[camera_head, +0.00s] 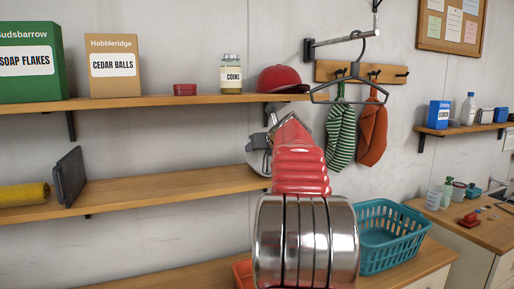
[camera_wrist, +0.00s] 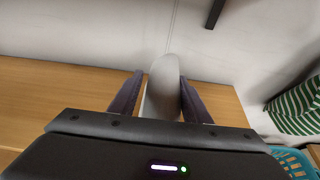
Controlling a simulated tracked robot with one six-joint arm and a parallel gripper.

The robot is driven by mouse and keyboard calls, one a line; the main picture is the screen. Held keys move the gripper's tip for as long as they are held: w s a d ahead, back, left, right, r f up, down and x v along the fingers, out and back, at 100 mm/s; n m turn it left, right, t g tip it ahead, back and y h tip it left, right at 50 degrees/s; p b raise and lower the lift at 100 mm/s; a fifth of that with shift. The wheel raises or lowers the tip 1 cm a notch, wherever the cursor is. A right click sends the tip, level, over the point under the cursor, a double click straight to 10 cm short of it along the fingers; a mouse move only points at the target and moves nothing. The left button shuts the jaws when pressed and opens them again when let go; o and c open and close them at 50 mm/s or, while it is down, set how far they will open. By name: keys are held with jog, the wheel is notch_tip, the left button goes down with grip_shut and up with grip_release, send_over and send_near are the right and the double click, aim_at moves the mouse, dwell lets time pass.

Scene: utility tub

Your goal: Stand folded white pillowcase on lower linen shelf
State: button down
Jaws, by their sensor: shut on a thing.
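In the wrist view my gripper (camera_wrist: 160,78) has its two dark fingers on either side of a pale, upright, round-topped thing, the folded white pillowcase (camera_wrist: 162,92), and is shut on it. The lower linen shelf (camera_head: 160,189) is a wooden board on the wall. It also shows in the wrist view (camera_wrist: 50,88), behind and below the fingers. In the head view my red and chrome arm reaches to the right end of this shelf and hides most of the gripper and pillowcase. I cannot tell whether the pillowcase touches the shelf.
A dark flat item (camera_head: 71,177) stands tilted on the lower shelf beside a yellow roll (camera_head: 24,195). The board right of them is bare. The upper shelf (camera_head: 150,101) hangs above, with boxes and a red cap (camera_head: 280,79). Striped cloth (camera_head: 341,135) hangs right, above a teal basket (camera_head: 391,238).

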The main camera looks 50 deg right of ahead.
jog(key=c, duration=0.9)
grip_release()
jog(key=shift+c, duration=0.2)
jog(key=shift+o, duration=0.2)
jog(key=shift+f, duration=0.15)
jog(key=v, duration=1.4)
jog(key=shift+d, duration=0.1)
